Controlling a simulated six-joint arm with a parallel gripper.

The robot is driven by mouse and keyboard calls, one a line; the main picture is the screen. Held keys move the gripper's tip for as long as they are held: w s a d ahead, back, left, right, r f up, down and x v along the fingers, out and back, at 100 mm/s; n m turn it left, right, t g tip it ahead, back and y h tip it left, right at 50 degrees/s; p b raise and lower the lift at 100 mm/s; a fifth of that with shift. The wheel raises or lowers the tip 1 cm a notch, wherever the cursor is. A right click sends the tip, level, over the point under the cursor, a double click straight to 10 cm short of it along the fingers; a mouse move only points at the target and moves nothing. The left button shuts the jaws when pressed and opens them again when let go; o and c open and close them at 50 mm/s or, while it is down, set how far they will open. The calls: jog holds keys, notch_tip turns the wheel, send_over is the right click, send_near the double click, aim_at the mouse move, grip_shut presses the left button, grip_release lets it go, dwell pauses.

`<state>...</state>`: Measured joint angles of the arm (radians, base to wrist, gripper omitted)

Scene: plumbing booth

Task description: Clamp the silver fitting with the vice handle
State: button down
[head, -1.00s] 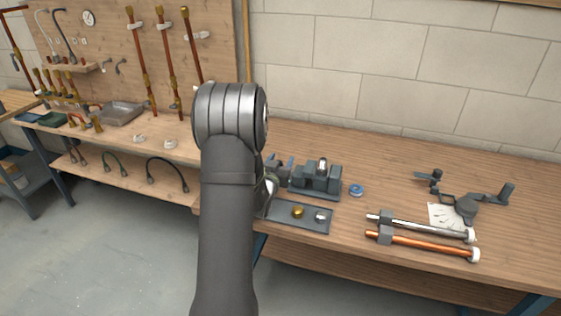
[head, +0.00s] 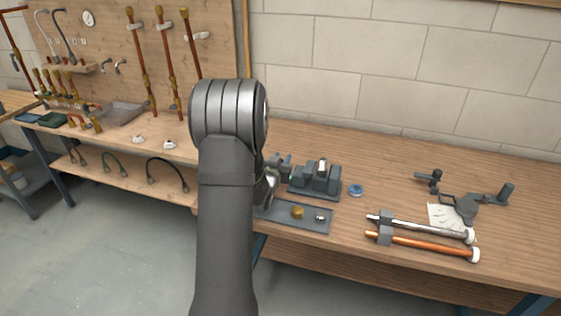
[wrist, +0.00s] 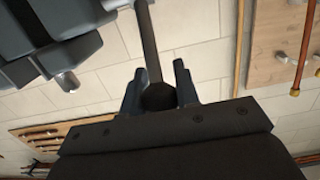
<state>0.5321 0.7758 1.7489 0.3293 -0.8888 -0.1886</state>
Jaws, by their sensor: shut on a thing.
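The grey vice (head: 327,186) stands on the bench right of my arm in the head view. The silver fitting (head: 322,166) stands upright between its jaws. In the wrist view the vice (wrist: 35,40) fills the upper left corner, with the fitting (wrist: 67,82) sticking out of it. My gripper (wrist: 159,72) is shut on the dark round knob of the vice handle (wrist: 147,42), whose bar runs up out of the picture. In the head view my arm hides most of the gripper and handle. I cannot tell how tightly the jaws press the fitting.
A grey tray (head: 280,221) in front of the vice holds a brass fitting (head: 297,212) and another silver piece (head: 320,217). A blue ring (head: 356,190) lies right of the vice. A silver pipe (head: 425,227) and copper pipe (head: 425,243) lie further right.

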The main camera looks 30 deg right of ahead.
jog(key=shift+w+d+r+g+y, duration=0.35)
jog(key=shift+w+d+g+y, duration=0.2)
jog(key=shift+w+g+y, duration=0.15)
jog(key=shift+w+d+r, duration=0.1)
jog(key=shift+w+d, duration=0.5)
jog(key=shift+w, duration=0.1)
jog(key=shift+w+d+g+y, duration=0.3)
jog(key=shift+w+d+y, duration=0.1)
jog(key=shift+w, duration=0.05)
jog(key=shift+x, duration=1.15)
jog(key=shift+f, duration=0.3)
jog(key=c, duration=1.2)
grip_release()
jog(key=shift+w+a, duration=0.1)
jog(key=shift+o, duration=0.4)
jog(key=shift+r, duration=0.1)
